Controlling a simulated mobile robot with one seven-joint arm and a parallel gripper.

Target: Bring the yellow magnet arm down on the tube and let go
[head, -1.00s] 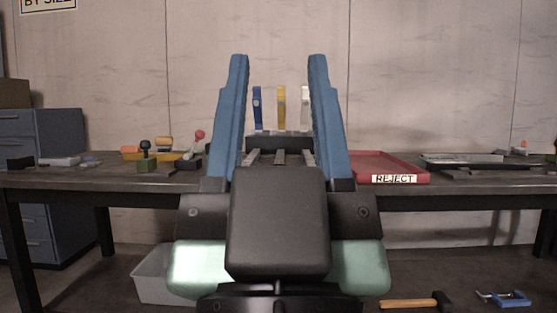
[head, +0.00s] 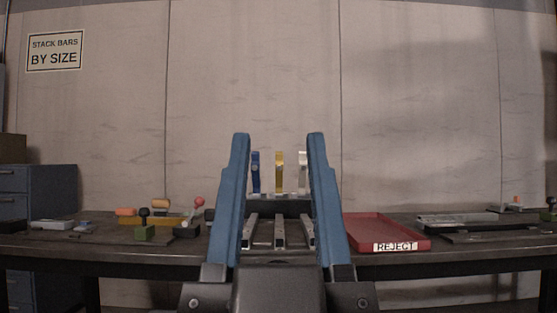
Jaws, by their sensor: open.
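The yellow magnet arm (head: 279,172) stands upright at the back of the conveyor fixture, between a blue arm (head: 256,172) and a white arm (head: 302,172). Several metal rails or tubes (head: 280,232) run toward me below the arms; I cannot tell which of them is the tube. My gripper (head: 279,140) is open and empty, its two blue fingers pointing up on either side of the arms in the picture. It appears nearer to me than the fixture and touches none of the arms. My fingers hide parts of the fixture's sides.
A red tray marked REJECT (head: 386,229) lies right of the fixture. Metal trays (head: 470,220) lie farther right. The dark table edge (head: 120,253) runs across the front.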

